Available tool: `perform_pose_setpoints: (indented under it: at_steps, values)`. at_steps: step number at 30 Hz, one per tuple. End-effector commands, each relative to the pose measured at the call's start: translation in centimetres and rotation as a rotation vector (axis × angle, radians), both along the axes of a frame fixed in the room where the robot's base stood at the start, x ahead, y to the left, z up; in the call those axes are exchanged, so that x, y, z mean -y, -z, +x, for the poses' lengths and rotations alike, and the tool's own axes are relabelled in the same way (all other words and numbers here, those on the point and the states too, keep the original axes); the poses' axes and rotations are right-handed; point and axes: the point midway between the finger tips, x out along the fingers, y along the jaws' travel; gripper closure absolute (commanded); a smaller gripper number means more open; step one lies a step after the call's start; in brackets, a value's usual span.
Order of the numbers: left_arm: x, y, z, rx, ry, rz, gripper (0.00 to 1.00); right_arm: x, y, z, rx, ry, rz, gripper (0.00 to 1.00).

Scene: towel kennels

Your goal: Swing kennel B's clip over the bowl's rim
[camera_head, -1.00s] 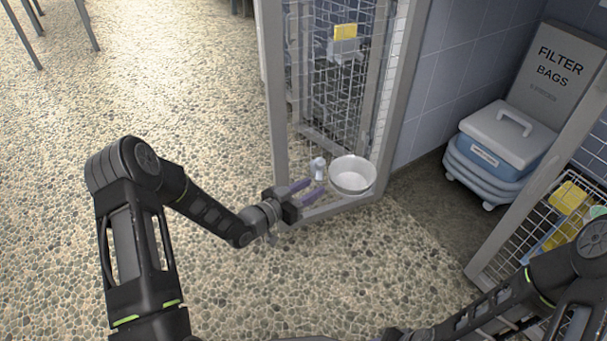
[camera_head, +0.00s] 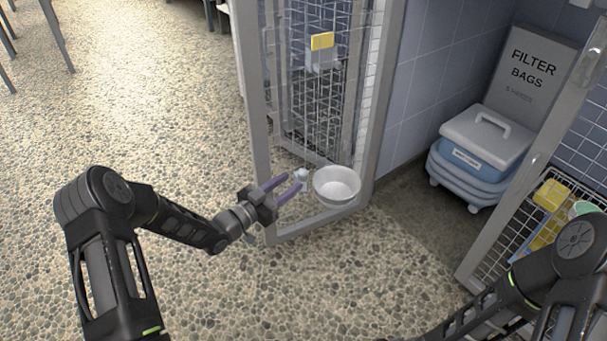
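A white metal bowl (camera_head: 337,183) hangs low at the front of the tall grey-framed mesh kennel (camera_head: 376,105). A small pale clip (camera_head: 301,174) is just left of the bowl's rim; whether they touch is too small to tell. My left gripper (camera_head: 297,181) reaches in from the left at the kennel's front. Its two purple fingers are apart, with their tips close to the clip. I see no clear grip on it. My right arm comes in at the lower right, and its gripper is out of view. No kennel letter is readable.
A yellow tag (camera_head: 322,41) is on the mesh above the bowl. A blue bin with a grey lid (camera_head: 486,138) and a filter bags box (camera_head: 537,75) stand at the right. Another mesh door (camera_head: 526,170) is open beside them.

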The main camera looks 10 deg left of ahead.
Motion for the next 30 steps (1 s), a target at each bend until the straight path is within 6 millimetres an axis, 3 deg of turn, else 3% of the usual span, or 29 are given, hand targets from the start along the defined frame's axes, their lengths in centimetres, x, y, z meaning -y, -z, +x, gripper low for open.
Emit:
perform_pose_setpoints:
  at_steps: [12,22,30]
  values:
    - [3.1,0.2,5.0,0.002,0.000,-0.001,0.63,0.1,2.2,0.4,0.002,0.002,0.004,0.64]
    - [3.3,0.0,5.5,-0.001,-0.001,-0.002,0.63,0.1,2.2,0.4,0.003,0.003,0.005,0.64]
    - [3.3,0.0,5.5,-0.001,-0.001,-0.002,0.83,0.1,2.2,0.4,0.002,0.003,0.004,0.64]
